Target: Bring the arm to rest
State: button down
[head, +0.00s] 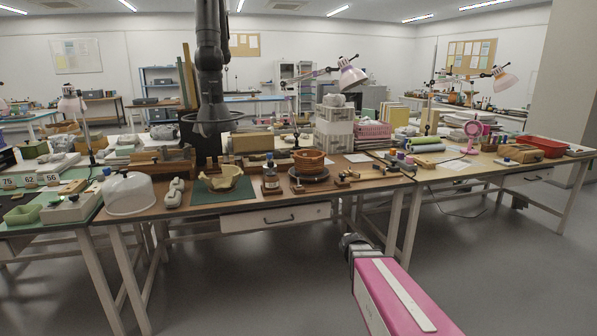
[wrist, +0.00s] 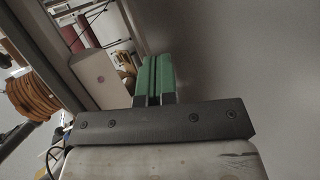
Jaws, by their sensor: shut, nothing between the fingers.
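My gripper (wrist: 153,75) shows in the wrist view with its two green fingers side by side, shut and with nothing between them. In the head view a pink arm link, which looks like mine, reaches in from the bottom right, over the floor in front of the tables. The dark part at its far end is small and its fingers cannot be made out there. On the middle table (head: 262,219), a cream broken bowl (head: 220,178) sits on a green mat (head: 205,197). A brown pot (head: 308,160) stands on a dark round stand to its right.
A white dome (head: 130,193) stands at the middle table's left end. A bottle (head: 271,180) stands between bowl and pot. A dark jointed arm with a ring-shaped hood (head: 212,122) hangs above the table. A red tray (head: 541,146) lies on the right table. The floor in front is clear.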

jog(key=s+a+f+m+g+y, duration=0.1)
jog(key=s+m+g, duration=0.4)
jog(key=s+m, duration=0.3)
jog(key=s+a+f+m+g+y, duration=0.1)
jog(key=s+f+m+g, duration=0.1)
jog(key=s+m+g, duration=0.3)
jog(key=s+m, duration=0.4)
jog(key=s, duration=0.5)
jog(key=shift+a, duration=0.3)
